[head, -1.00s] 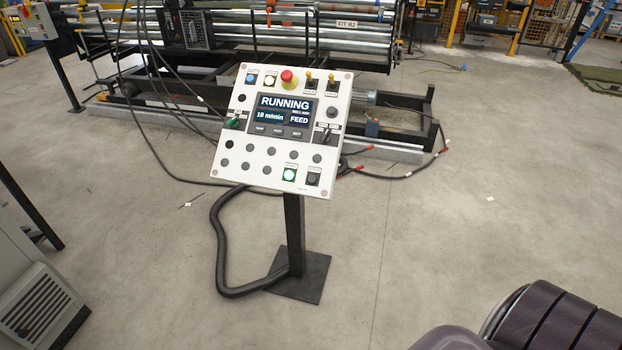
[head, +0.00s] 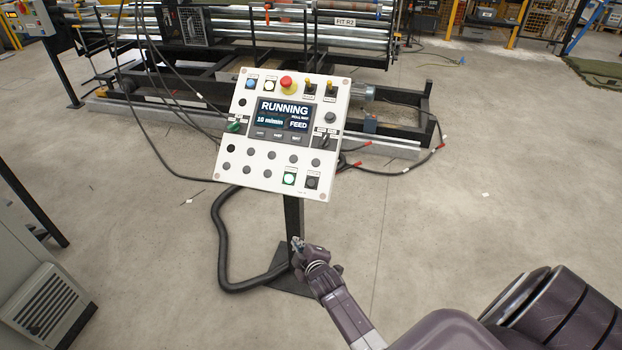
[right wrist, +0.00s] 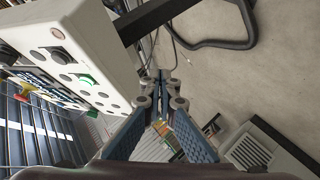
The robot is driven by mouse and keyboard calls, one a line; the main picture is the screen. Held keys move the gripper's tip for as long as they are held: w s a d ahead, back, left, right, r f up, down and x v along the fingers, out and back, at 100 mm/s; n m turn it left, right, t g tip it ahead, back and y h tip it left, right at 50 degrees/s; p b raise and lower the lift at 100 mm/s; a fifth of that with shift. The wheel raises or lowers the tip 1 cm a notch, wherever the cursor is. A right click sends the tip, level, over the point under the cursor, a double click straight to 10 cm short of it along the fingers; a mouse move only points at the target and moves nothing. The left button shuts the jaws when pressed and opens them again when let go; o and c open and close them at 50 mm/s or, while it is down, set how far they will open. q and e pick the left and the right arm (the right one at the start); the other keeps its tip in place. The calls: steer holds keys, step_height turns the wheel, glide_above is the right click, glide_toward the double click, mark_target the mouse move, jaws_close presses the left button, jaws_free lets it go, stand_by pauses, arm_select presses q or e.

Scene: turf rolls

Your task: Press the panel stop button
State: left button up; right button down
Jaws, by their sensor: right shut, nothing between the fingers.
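The white control panel (head: 256,153) stands tilted on a black post, its screen reading "RUNNING", "10 m/min" and "FEED". A red mushroom button (head: 288,83) on a yellow base is at its top. A lit green button (head: 289,178) and a black button (head: 312,182) are at its lower right; their labels are too small to read. My right gripper (head: 297,243) is shut and empty, below the panel's lower edge in the picture and overlapping the post. In the right wrist view the shut fingers (right wrist: 163,77) are apart from the panel (right wrist: 105,38). My left gripper is not in view.
The black post (head: 293,215) stands on a floor plate with a thick black hose (head: 218,245) looping beside it. A roller machine (head: 250,60) with loose cables is behind. A grey cabinet (head: 40,290) is at left.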

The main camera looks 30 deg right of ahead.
mark_target(309, 183)
steer(key=w+d+r+t+h, duration=0.1)
steer(key=w+d+r, duration=0.2)
steer(key=r, duration=0.6)
steer(key=w+d+r+n+t+h+p, duration=0.1)
steer(key=w+d+r, duration=0.2)
steer(key=r, duration=0.7)
steer(key=shift+d+t+h, duration=0.3)
steer(key=shift+d+t, duration=0.05)
steer(key=shift+t, duration=0.05)
steer(key=w+d+f+b, duration=0.1)
steer(key=f+b, duration=0.1)
steer(key=w+d+f+b, duration=0.1)
steer(key=f+b, duration=0.1)
steer(key=w+d+f+b, duration=0.1)
steer(key=f+b, duration=0.1)
steer(key=shift+d+b, duration=0.25)
steer(key=shift+b, duration=0.15)
steer(key=shift+w+d+f+b, duration=0.3)
steer(key=shift+d+f+b, duration=0.1)
steer(key=shift+b, duration=0.05)
steer(key=shift+f, duration=0.1)
steer(key=shift+w+d+f+b, duration=0.15)
steer(key=shift+d+f+b, duration=0.05)
steer(key=shift+b, duration=0.1)
